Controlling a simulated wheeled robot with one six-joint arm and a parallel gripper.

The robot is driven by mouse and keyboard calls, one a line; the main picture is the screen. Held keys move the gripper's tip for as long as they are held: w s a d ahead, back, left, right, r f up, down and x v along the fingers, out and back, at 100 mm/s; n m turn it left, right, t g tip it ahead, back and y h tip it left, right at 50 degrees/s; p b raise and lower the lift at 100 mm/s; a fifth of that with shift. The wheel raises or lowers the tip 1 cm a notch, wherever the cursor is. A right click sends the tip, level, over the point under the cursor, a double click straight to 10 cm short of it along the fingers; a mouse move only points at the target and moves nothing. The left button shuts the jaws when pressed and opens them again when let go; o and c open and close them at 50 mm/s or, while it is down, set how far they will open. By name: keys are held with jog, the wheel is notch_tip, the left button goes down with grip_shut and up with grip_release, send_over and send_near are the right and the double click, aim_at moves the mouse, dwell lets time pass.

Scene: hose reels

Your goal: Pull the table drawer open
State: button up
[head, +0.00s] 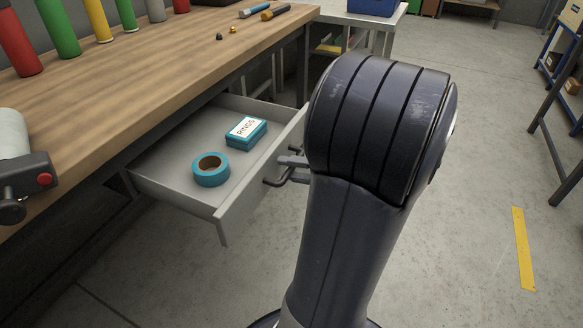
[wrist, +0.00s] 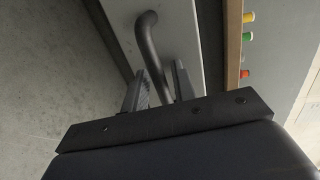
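The table drawer (head: 222,213) is pulled well out from under the wooden table (head: 130,85), with its inside showing. Its dark bar handle (head: 272,182) is on the front panel. My gripper (head: 290,168) is at the handle, mostly hidden behind my arm in the head view. In the wrist view, the two fingers of my gripper (wrist: 160,88) lie on either side of the curved handle (wrist: 150,45), closed on it. The drawer front (wrist: 180,30) also shows there, just beyond the fingers.
A teal tape roll (head: 211,170) and a teal box marked RINGS (head: 246,133) lie in the drawer. Several coloured cylinders, such as a green one (head: 58,28), stand on the table. A white bench (head: 350,20) is behind.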

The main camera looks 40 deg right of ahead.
jog(key=shift+o, duration=0.2)
jog(key=p+v, duration=0.2)
jog(key=v, duration=0.9)
jog(key=shift+p, duration=0.3)
jog(key=shift+w, duration=0.15)
jog(key=b+x, duration=0.2)
jog(key=x, duration=0.7)
jog(key=shift+w+a+f, duration=0.15)
jog(key=shift+w+a, duration=0.05)
jog(key=shift+w, duration=0.1)
jog(key=shift+w+a+b, duration=0.2)
jog(key=shift+w+b, duration=0.1)
jog(key=shift+w, duration=0.3)
